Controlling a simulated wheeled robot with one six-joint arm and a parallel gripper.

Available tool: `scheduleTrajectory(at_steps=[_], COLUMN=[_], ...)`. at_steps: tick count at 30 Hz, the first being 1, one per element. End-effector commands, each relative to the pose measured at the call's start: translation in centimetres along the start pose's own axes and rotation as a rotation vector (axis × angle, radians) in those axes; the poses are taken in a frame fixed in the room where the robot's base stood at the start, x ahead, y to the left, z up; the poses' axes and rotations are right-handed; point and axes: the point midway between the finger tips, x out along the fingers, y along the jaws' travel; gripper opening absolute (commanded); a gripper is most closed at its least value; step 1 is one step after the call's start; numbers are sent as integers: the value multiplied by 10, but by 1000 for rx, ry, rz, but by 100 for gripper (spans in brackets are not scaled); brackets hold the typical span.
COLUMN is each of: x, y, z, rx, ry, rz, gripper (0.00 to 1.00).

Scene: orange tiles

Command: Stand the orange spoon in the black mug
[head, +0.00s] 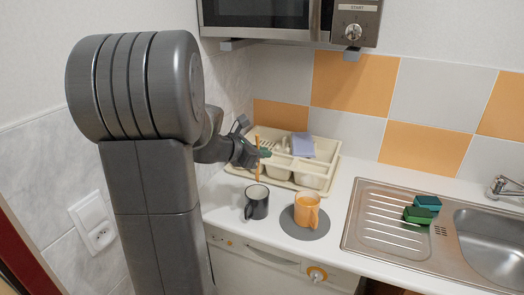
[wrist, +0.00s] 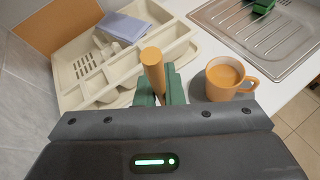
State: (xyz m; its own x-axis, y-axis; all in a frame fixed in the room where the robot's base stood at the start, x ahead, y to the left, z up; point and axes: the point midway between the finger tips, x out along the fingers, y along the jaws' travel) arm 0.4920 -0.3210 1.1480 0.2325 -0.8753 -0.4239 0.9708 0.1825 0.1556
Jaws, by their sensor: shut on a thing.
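My gripper (head: 261,154) is shut on the orange spoon (head: 257,165), which stands upright in the jaws. In the wrist view, the end of the orange spoon (wrist: 152,60) rises between the green fingers of my gripper (wrist: 161,90). The black mug (head: 256,202) stands on the counter, below the spoon in the head view. The spoon's lower end is just above the mug's rim in the picture; I cannot tell the exact gap. The black mug does not show in the wrist view.
An orange mug (head: 306,209) stands on a round grey mat (head: 313,233), right of the black mug. A cream dish rack (head: 318,171) with a blue cloth (head: 303,145) is behind. A steel sink (head: 375,230) with sponges (head: 417,214) is at right. A microwave (head: 280,15) hangs above.

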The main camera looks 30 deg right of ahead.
Motion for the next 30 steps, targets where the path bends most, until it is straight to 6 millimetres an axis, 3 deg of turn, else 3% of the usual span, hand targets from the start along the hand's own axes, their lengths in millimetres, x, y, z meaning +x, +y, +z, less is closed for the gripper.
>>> scheduleTrajectory(at_steps=[30], x=[36], y=[-13], z=[-77], rx=[0], ry=[0], rz=[0], gripper=[0])
